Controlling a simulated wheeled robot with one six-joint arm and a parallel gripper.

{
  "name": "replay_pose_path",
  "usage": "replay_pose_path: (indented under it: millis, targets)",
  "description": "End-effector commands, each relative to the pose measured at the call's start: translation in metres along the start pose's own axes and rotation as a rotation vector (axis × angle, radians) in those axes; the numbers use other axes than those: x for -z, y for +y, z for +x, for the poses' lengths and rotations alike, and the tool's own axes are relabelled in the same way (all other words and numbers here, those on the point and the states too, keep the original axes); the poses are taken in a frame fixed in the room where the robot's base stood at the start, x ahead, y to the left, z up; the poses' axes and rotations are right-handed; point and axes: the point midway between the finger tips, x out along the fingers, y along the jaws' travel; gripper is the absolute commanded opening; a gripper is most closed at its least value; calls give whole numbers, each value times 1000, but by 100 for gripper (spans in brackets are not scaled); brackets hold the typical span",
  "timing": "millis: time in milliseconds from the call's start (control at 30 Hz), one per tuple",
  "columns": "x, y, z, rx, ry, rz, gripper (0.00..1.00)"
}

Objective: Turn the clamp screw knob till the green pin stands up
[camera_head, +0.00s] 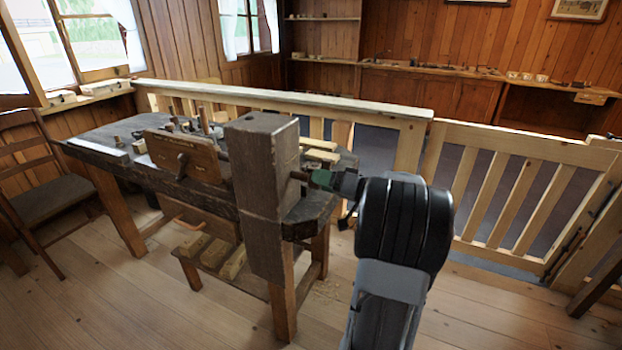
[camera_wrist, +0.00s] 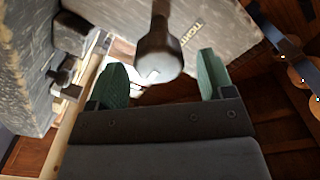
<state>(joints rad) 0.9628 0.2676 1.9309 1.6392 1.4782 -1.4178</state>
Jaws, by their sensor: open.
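A dark round knob (camera_wrist: 158,62) on a short stem sticks out from a grey wooden face marked "TIGHT" in the wrist view. Its end has a small pale mark. My gripper (camera_wrist: 161,84) is open, with one green finger on each side of the knob and a visible gap on both sides. In the head view my gripper (camera_head: 318,180) is at the right side of a tall dark wooden post (camera_head: 262,150), by a short brown stub (camera_head: 298,176). The knob's far side is hidden there. I cannot make out a green pin in either view.
The post stands at the front of a dark workbench (camera_head: 110,135) carrying an upright wooden board (camera_head: 185,157) and small tools. A pale railing (camera_head: 290,98) runs behind it and a slatted gate (camera_head: 520,190) is at the right. A chair (camera_head: 40,190) is at the left. Front floor is clear.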

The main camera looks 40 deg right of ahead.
Motion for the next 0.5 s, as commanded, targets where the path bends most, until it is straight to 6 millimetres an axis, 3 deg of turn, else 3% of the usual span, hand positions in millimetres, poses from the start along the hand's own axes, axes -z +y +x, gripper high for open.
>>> replay_pose_path:
  millis: [200,500]
  targets:
    - [0,0,28,1,-1,1,75]
    - [0,0,39,-1,-1,1,75]
